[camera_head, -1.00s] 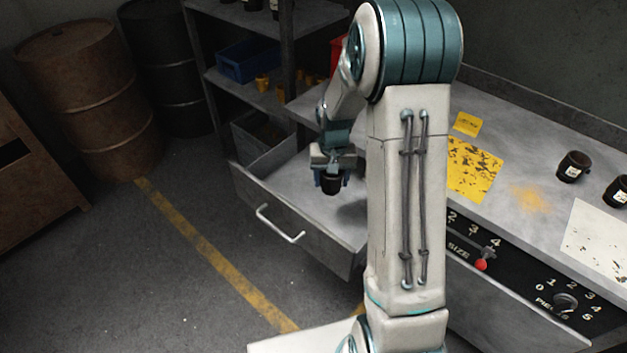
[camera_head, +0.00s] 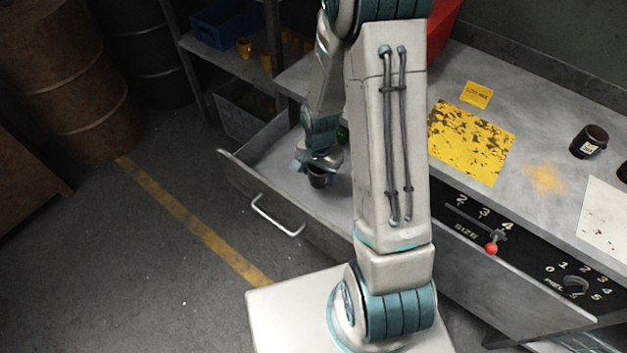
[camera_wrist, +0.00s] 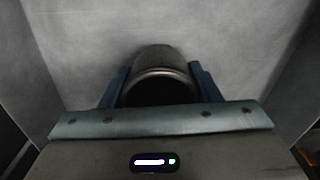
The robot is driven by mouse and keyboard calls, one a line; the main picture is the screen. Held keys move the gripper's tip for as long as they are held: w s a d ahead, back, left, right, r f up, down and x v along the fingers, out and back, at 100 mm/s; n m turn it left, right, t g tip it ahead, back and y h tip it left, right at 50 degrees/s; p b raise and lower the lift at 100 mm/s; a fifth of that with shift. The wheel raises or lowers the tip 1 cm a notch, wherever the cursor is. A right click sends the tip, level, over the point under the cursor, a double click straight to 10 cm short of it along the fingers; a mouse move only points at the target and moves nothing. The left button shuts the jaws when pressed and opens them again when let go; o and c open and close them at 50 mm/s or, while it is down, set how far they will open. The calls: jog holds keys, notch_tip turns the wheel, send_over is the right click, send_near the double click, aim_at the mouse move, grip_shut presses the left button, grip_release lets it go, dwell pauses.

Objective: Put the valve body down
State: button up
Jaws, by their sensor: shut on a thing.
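The valve body (camera_head: 318,181) is a small dark, round, hollow piece. My gripper (camera_head: 317,172) is shut on it, low inside the open grey drawer (camera_head: 275,170). In the wrist view the valve body (camera_wrist: 161,60) sits between the two blue fingers of my gripper (camera_wrist: 160,85), its round dark opening facing the camera. The drawer floor (camera_wrist: 220,45) lies behind it. I cannot tell whether the valve body touches that floor. My arm hides the right part of the drawer.
The bench top (camera_head: 480,200) carries a yellow stained sheet (camera_head: 470,143) and dark jars (camera_head: 589,141). A red-knobbed lever (camera_head: 491,248) is on the front panel. Shelves with a blue bin (camera_head: 228,25) stand behind the drawer. Rusty barrels (camera_head: 60,80) stand left. The floor between is clear.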

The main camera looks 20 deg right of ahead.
aim_at(313, 183)
jog(key=shift+w+a+f, duration=0.25)
jog(key=shift+a+f, duration=0.2)
jog(key=shift+a, duration=0.3)
jog(key=shift+f, duration=2.05)
jog(key=shift+f, duration=0.2)
jog(key=o, duration=1.3)
jog(key=shift+c, duration=0.2)
jog(key=shift+r, duration=0.1)
